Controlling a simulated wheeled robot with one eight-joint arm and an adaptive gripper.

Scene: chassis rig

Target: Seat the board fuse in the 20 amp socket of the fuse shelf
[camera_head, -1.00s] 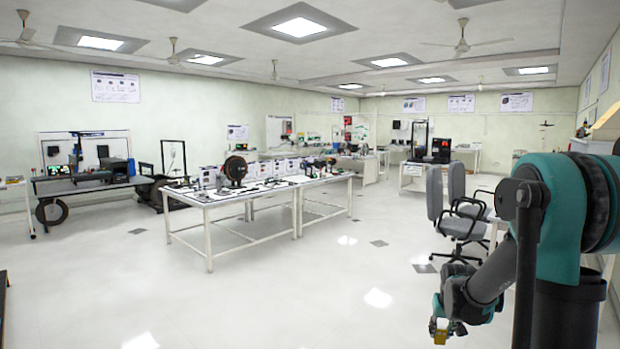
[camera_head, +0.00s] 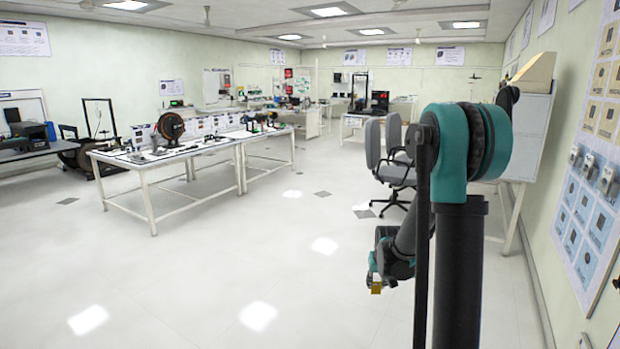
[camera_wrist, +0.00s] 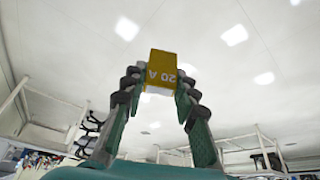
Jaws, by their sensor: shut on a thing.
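The board fuse (camera_wrist: 165,68) is a yellow block marked "20 A", and the marking reads upside down in the wrist view. My gripper (camera_wrist: 160,78) is shut on it, with one finger on each side. In the head view my gripper (camera_head: 380,272) hangs low in front of my arm, and the fuse shows as a small yellow spot (camera_head: 376,289) at its tip. The fuse is in the air over open floor and touches nothing but the fingers. I cannot make out the fuse shelf or its 20 amp socket in either view.
A white table (camera_head: 128,160) with equipment stands to the left. Grey office chairs (camera_head: 397,172) are behind my arm. A wall panel (camera_head: 597,160) with several cards is at the right, beside a white board or cabinet (camera_head: 524,130). The floor in front is clear.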

